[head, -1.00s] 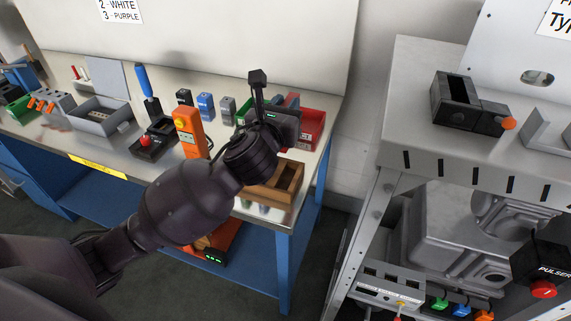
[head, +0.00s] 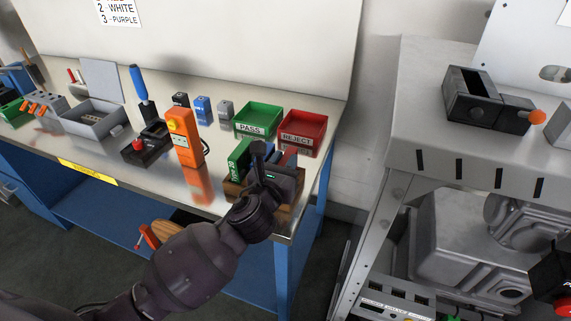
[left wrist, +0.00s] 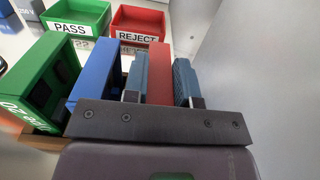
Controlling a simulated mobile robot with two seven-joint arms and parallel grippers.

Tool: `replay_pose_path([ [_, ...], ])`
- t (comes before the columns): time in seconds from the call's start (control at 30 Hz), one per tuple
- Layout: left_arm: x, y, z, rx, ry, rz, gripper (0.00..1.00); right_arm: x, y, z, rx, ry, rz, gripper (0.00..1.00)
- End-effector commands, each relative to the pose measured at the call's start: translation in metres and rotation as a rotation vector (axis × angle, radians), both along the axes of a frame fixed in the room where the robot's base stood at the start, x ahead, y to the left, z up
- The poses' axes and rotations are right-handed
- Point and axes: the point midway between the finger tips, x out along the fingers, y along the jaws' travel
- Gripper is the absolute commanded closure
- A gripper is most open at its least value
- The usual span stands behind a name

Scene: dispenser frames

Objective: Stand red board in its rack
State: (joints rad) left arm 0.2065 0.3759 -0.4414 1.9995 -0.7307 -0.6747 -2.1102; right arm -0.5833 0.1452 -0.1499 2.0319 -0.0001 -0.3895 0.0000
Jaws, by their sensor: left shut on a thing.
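The red board (left wrist: 160,72) is upright between the two fingers of my left gripper (left wrist: 158,82), which is shut on it. In the head view, my left gripper (head: 275,168) is over the wooden rack (head: 232,190) at the near right corner of the bench. A green board (head: 238,160) stands in the rack to the left; it also shows in the left wrist view (left wrist: 38,85). A blue board (left wrist: 95,78) stands between the green board and my gripper. The lower edge of the red board is hidden, so I cannot tell whether it is seated. My right gripper is not in view.
Behind the rack are a green PASS tray (head: 258,118) and a red REJECT tray (head: 304,132). An orange handheld device (head: 185,137) stands to the left of the rack. A grey workstation (head: 420,110) is to the right, across a gap.

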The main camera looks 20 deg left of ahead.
Motion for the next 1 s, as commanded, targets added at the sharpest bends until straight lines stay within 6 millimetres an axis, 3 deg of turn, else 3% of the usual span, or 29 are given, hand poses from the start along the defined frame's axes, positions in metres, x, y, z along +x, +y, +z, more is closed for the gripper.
replay_pose_path([
  [0.47, 0.0002, 0.0, -0.0049, 0.0, -0.002, 0.001, 1.0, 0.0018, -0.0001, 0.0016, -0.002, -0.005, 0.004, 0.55],
  [0.5, 0.0002, 0.0, -0.0045, 0.0, -0.002, 0.001, 0.69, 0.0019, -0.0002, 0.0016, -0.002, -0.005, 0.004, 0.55],
  [0.63, 0.0001, 0.0, -0.0044, 0.0, -0.002, 0.001, 0.49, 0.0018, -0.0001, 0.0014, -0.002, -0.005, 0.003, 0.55],
  [1.0, -0.0014, -0.0001, -0.0003, 0.0, -0.002, -0.001, 0.49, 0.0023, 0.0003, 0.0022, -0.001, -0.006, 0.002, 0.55],
])
